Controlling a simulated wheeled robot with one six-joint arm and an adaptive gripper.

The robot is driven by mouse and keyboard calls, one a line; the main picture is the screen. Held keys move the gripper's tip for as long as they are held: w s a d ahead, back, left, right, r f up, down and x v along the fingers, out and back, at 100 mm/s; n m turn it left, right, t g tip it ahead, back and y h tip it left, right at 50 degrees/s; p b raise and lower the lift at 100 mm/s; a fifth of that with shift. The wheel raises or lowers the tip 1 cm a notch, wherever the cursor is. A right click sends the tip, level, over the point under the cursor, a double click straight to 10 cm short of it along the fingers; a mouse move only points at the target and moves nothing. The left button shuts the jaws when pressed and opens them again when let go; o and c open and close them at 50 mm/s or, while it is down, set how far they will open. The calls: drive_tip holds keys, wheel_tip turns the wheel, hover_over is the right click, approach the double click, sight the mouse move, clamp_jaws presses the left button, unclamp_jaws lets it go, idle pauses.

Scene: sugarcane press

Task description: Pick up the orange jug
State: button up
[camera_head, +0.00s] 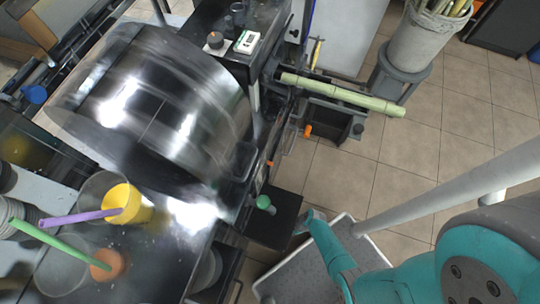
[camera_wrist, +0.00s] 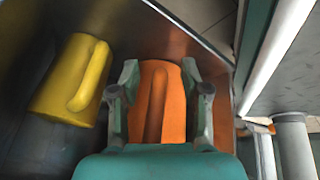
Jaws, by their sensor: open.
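In the wrist view, an orange jug (camera_wrist: 175,112) with a raised handle along its middle lies directly in front of my gripper (camera_wrist: 160,72). The gripper's two fingers are spread, one at the jug's left and one at its right. I cannot tell whether they touch it. The jug's near end is hidden by the gripper's teal body. In the head view, no jug can be made out for certain, and my gripper's fingertips cannot be told apart clearly near the bottom middle.
A yellow jug (camera_wrist: 62,85) lies left of the orange one, near dark metal walls. In the head view, a large shiny drum (camera_head: 160,105) fills the upper left. Tiled floor is open at right.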

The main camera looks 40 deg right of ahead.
clamp_jaws()
drive_tip(key=shift+w+r, duration=0.1)
idle(0.6)
